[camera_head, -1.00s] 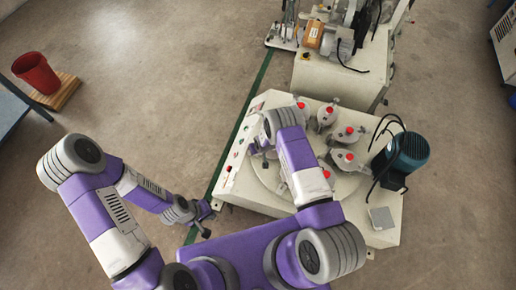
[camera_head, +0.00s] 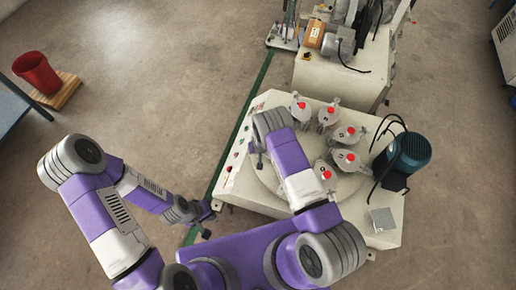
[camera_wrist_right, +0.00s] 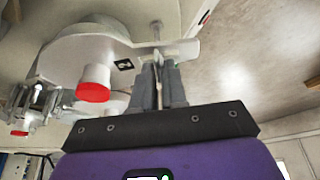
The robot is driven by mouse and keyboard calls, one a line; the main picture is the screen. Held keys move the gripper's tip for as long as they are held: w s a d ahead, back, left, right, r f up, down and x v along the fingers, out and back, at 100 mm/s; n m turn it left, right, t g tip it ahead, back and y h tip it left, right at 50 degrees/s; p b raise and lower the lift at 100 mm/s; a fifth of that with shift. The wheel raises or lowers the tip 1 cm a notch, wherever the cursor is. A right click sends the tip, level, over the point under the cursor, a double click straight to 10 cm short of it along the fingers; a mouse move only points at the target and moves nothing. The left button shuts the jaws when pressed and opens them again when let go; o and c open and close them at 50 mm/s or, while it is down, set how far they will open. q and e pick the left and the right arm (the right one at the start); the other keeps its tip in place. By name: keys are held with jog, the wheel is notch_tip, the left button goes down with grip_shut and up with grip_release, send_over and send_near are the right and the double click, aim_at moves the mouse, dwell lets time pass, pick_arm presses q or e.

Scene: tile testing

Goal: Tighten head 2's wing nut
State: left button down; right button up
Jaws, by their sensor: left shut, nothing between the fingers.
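The test machine (camera_head: 236,185) carries several grey heads with red caps in a ring on its round plate. In the right wrist view, a pale head bracket (camera_wrist_right: 90,52) with a red-ended knob (camera_wrist_right: 94,85) fills the upper left. A threaded bolt stands through its slotted end. My right gripper (camera_wrist_right: 161,88) is just below that end, its fingers close together around a thin metal wing nut (camera_wrist_right: 159,92). My right arm hides this spot in the head view. My left gripper (camera_head: 206,217) is shut and empty, left of the machine.
A teal motor (camera_head: 409,150) with black cables stands at the machine's right edge. A second machine (camera_head: 340,80) is behind it. A red bucket (camera_head: 36,72) stands on a wooden board at far left. The floor between is clear.

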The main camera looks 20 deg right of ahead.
jog(key=o, duration=0.3)
jog(key=shift+o, duration=0.2)
jog(key=p+v, duration=0.3)
jog(key=v, duration=0.4)
jog(key=shift+r, duration=0.3)
jog(key=shift+s, duration=0.15)
jog(key=s+a+r+g+y+p, duration=0.1)
jog(key=s+r, duration=0.3)
jog(key=s, duration=0.4)
jog(key=s+a+r+m+g+y+p, duration=0.1)
jog(key=s+a+r+y, duration=0.1)
jog(key=s, duration=0.6)
jog(key=s+a+r+g+y+p, duration=0.1)
jog(key=s+a+r+g, duration=0.1)
jog(key=s+r, duration=0.4)
jog(key=s+a, duration=0.1)
jog(key=s, duration=0.1)
jog(key=shift+s+r+m+y, duration=0.2)
jog(key=shift+s+m+y, duration=0.1)
jog(key=shift+s, duration=0.1)
